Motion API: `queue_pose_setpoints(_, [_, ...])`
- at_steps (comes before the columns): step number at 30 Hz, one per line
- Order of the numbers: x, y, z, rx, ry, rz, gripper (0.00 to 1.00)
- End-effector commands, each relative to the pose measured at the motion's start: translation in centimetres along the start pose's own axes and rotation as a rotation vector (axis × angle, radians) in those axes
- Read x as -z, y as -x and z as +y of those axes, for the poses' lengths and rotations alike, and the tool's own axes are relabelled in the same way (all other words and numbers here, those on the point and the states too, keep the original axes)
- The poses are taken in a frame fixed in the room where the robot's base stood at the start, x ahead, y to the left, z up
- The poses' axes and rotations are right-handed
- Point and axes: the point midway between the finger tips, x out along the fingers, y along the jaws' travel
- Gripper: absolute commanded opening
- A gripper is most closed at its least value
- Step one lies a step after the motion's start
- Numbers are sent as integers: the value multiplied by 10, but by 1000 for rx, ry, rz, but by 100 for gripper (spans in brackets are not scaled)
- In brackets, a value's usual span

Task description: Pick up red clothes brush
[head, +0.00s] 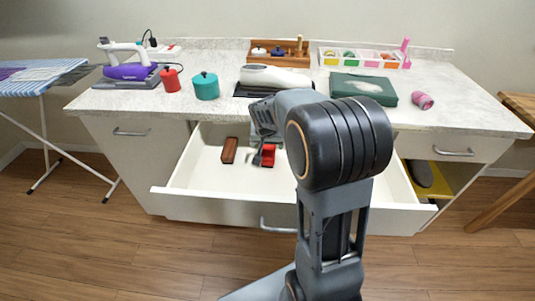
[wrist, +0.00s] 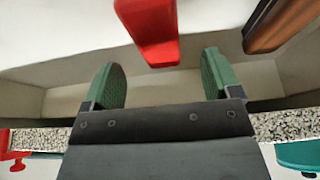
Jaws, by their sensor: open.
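The red clothes brush (head: 268,156) lies in the open drawer, partly hidden by my arm in the head view. In the wrist view the red brush (wrist: 150,32) is at the top centre, and its near end shows between the two green fingertips. My gripper (wrist: 160,72) is open and empty, with a finger to either side of that end in the picture. No contact with the brush is visible. In the head view my arm reaches over the drawer, and the fingers are mostly hidden.
The white drawer (head: 208,206) stands pulled out, its walls around the brush. A brown brush (head: 229,150) lies left of the red one; it also shows in the wrist view (wrist: 278,20). The speckled countertop (head: 225,112) above holds a teal pot (head: 206,86), a red pot (head: 170,80) and an iron (head: 128,71).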

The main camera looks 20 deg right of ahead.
Motion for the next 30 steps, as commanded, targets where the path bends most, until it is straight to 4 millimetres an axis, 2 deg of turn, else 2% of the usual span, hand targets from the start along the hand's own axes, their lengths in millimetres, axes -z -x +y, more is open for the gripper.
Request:
queue_pose_setpoints(7, [-1, -14, -1, 1, 3, -1, 83])
queue_pose_setpoints(15, [-3, -50, 1, 1, 5, -2, 83])
queue_pose_setpoints(18, [-3, -57, 1, 2, 5, 0, 83])
queue_pose_setpoints(27, [-3, -60, 1, 2, 5, 1, 83])
queue_pose_setpoints(30, [-3, -60, 1, 2, 5, 1, 75])
